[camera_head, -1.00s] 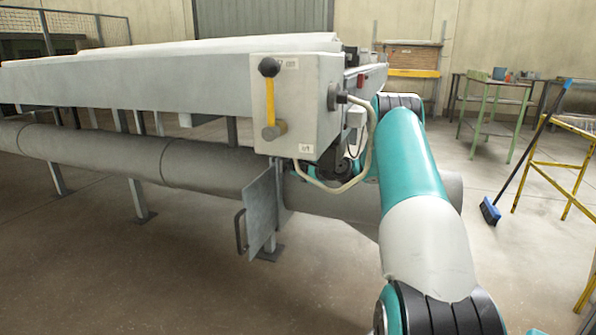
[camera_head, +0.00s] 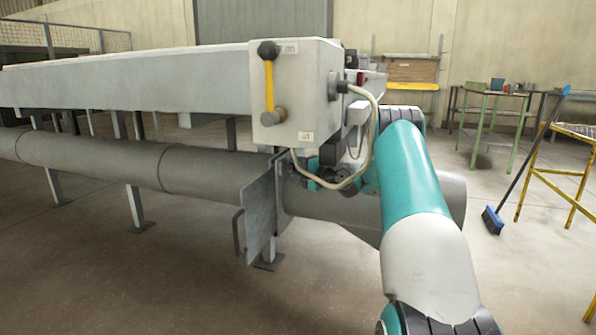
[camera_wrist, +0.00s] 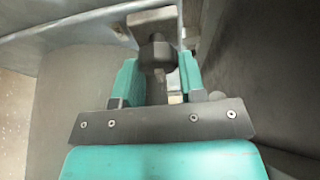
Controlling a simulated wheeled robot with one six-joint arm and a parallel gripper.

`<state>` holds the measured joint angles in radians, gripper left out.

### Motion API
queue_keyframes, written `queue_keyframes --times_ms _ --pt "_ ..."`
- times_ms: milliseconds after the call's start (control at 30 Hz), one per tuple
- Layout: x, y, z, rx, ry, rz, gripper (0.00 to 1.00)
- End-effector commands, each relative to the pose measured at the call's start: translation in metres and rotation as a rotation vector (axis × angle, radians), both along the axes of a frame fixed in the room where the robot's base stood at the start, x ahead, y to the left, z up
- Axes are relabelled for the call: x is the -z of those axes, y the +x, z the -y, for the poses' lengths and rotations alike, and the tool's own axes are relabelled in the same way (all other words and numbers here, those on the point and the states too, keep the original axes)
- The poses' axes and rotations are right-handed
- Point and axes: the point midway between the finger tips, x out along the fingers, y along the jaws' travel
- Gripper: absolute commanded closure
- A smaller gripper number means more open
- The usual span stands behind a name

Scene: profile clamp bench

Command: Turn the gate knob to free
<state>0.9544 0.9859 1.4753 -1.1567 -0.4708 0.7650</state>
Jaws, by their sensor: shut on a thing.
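The dark gate knob (camera_wrist: 158,52) shows in the wrist view between the two teal fingers of my gripper (camera_wrist: 157,72), which is shut on it. A dark stem runs from the knob toward the palm. In the head view my gripper (camera_head: 325,178) is small and partly hidden behind a pale cable, below the grey box. The knob cannot be made out there. A flat grey gate plate (camera_head: 260,217) with a dark side handle stands upright across the big pipe, just left of my gripper. The knob's marking is not readable.
The grey box (camera_head: 312,95) with a yellow lever (camera_head: 269,88) is above my gripper. The pale cable (camera_head: 370,150) loops close to my arm. The grey pipe (camera_head: 210,175) runs left under the bench. A broom (camera_head: 495,218) and yellow stand are at right; the front floor is clear.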

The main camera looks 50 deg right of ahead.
Motion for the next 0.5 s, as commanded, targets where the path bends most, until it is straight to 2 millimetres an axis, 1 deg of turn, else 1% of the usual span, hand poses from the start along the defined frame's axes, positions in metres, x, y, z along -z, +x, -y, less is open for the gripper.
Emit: queue_keyframes --times_ms 233,267,300,333,500 --pt "0.001 -0.0003 0.0004 0.001 -0.001 -0.002 0.86" --pt "0.001 -0.0003 0.0004 0.001 -0.001 -0.003 0.55" --pt "0.001 -0.0003 0.0004 0.001 -0.001 -0.003 0.46" --pt "0.0009 -0.0002 0.0004 0.001 0.0 -0.002 0.41" --pt "0.0005 0.0 0.0001 0.0 0.0 -0.002 0.41"
